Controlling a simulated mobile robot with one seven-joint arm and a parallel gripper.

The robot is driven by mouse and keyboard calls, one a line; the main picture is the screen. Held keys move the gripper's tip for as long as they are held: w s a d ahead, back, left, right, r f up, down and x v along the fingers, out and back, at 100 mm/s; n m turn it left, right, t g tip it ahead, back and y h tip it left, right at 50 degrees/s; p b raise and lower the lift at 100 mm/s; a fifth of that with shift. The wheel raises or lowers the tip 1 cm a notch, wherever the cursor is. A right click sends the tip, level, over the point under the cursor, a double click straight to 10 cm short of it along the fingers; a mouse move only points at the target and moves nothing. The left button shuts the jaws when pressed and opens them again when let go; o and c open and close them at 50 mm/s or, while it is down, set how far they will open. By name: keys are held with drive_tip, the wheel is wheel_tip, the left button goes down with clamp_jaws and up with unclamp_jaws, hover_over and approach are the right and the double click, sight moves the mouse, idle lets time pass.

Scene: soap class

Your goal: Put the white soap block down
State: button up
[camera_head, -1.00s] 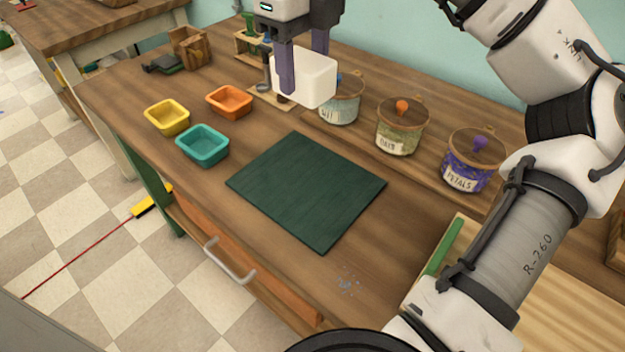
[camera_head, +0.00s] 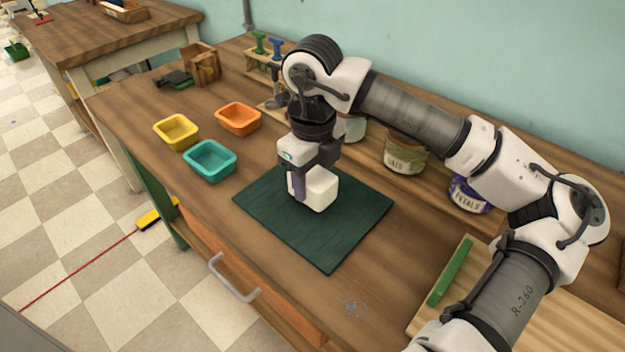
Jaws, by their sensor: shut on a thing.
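The white soap block (camera_head: 319,191) is between the purple fingers of my gripper (camera_head: 312,188). My gripper points down and is shut on the block. The block shows over the middle of the dark green mat (camera_head: 340,240), upright. Its base looks at or very close to the mat; I cannot tell whether it touches. The far finger is partly hidden by the block and the gripper body.
Yellow (camera_head: 176,132), teal (camera_head: 210,161) and orange (camera_head: 238,119) trays stand left of the mat. Labelled jars, such as the oats jar (camera_head: 404,156) and the petals jar (camera_head: 469,194), stand behind it, partly hidden by my arm. The mat around the block is bare.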

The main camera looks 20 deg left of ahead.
sight(312, 175)
drive_tip(key=shift+f, duration=0.6)
drive_tip(key=shift+f, duration=0.15)
drive_tip(key=o, duration=1.1)
wheel_tip(312, 175, up, 12)
drive_tip(key=shift+r, duration=0.15)
